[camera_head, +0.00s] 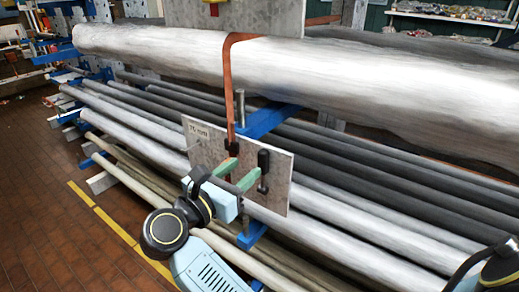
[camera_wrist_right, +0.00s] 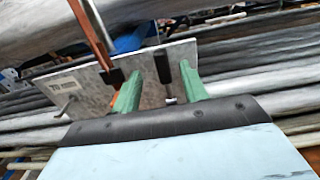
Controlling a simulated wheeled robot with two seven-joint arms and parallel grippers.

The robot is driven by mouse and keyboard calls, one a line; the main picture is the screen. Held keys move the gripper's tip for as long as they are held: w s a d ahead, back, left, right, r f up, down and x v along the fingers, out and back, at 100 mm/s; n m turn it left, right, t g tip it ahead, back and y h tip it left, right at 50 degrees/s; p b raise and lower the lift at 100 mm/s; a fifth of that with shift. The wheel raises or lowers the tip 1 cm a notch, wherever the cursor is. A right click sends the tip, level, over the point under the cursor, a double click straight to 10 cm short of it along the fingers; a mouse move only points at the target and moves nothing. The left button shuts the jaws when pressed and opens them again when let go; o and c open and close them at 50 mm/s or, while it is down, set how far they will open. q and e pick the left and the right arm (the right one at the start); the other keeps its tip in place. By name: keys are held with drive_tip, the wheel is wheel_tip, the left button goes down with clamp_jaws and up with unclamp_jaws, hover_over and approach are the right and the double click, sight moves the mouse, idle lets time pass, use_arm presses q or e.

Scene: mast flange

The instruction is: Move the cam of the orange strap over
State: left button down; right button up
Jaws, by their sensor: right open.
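The orange strap (camera_head: 228,80) runs down over the big silver mast to a grey plate (camera_head: 276,192) with a printed millimetre label. At the plate it meets a black block (camera_head: 232,146), also seen in the right wrist view (camera_wrist_right: 112,77). A black lever-like part, perhaps the cam (camera_head: 263,160), stands on the plate to the right of the strap. My right gripper (camera_head: 249,167) is open in front of the plate, its green fingers pointing at it. In the right wrist view the black lever (camera_wrist_right: 162,66) appears between the fingers; contact cannot be told. My left gripper is not in view.
The silver mast (camera_head: 380,80) spans the view above the plate. Several dark and pale poles (camera_head: 350,238) lie below and behind it on blue supports (camera_head: 268,120). Another grey plate (camera_head: 270,15) stands at the top. Open brick floor (camera_head: 60,235) lies at the left.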

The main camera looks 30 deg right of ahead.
sight(260, 154)
drive_tip(key=p+x, duration=0.2)
drive_tip(key=x, duration=0.5)
drive_tip(key=shift+w+d, duration=0.1)
drive_tip(key=shift+d, duration=0.05)
clamp_jaws()
